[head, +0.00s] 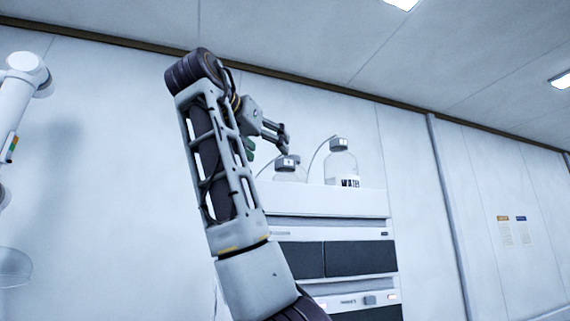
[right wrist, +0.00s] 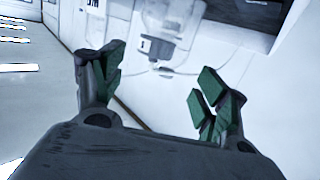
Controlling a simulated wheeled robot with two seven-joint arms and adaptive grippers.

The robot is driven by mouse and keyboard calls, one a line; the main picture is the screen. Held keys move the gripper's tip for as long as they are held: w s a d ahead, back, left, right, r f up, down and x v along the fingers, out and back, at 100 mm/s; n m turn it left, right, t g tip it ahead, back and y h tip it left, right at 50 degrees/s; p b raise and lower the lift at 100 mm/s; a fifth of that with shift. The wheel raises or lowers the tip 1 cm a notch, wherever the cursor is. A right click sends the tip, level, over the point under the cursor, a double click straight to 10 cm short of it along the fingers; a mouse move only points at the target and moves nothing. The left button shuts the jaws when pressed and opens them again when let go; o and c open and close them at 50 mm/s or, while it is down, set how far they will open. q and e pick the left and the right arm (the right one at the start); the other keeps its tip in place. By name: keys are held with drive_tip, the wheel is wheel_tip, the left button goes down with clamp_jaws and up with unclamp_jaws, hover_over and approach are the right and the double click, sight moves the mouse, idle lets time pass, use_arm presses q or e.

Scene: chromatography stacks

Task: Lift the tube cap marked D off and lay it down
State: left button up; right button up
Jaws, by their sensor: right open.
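Two clear bottles with grey caps stand on top of the white instrument stack. The nearer bottle (head: 290,175) has a cap (head: 285,162) with a small mark that I cannot read. The right bottle (head: 343,168) is lettered like "WATER" and has a marked cap (head: 339,144), also unreadable; I cannot tell which cap is D. My right gripper (head: 267,143) is open and empty, above and beside the nearer bottle. In the right wrist view its spread green-padded fingers (right wrist: 158,75) have a bottle (right wrist: 172,25) and its marked cap (right wrist: 152,46) beyond them. My left gripper is out of view.
The instrument stack (head: 325,225) has a raised white top edge around the bottles. Thin tubing loops from the caps. A pale wall (head: 410,160) stands behind. A white jointed apparatus (head: 22,75) is at the far left.

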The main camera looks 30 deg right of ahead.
sight(285, 160)
drive_tip(key=x, duration=0.4)
drive_tip(key=shift+w+d+p, duration=0.15)
drive_tip(key=shift+d+p, duration=0.15)
drive_tip(key=shift+d, duration=0.05)
drive_tip(key=shift+a, duration=0.1)
drive_tip(key=shift+w+d+f+p, duration=0.1)
drive_tip(key=shift+w+d+p, duration=0.15)
drive_tip(key=shift+d, duration=0.4)
drive_tip(key=shift+w+d+p, duration=0.15)
drive_tip(key=shift+d+p, duration=0.05)
drive_tip(key=shift+d, duration=0.45)
drive_tip(key=shift+w+d+f+p, duration=0.1)
drive_tip(key=shift+w+d+p, duration=0.15)
drive_tip(key=shift+d, duration=0.35)
drive_tip(key=shift+x, duration=0.8)
drive_tip(key=shift+a, duration=0.1)
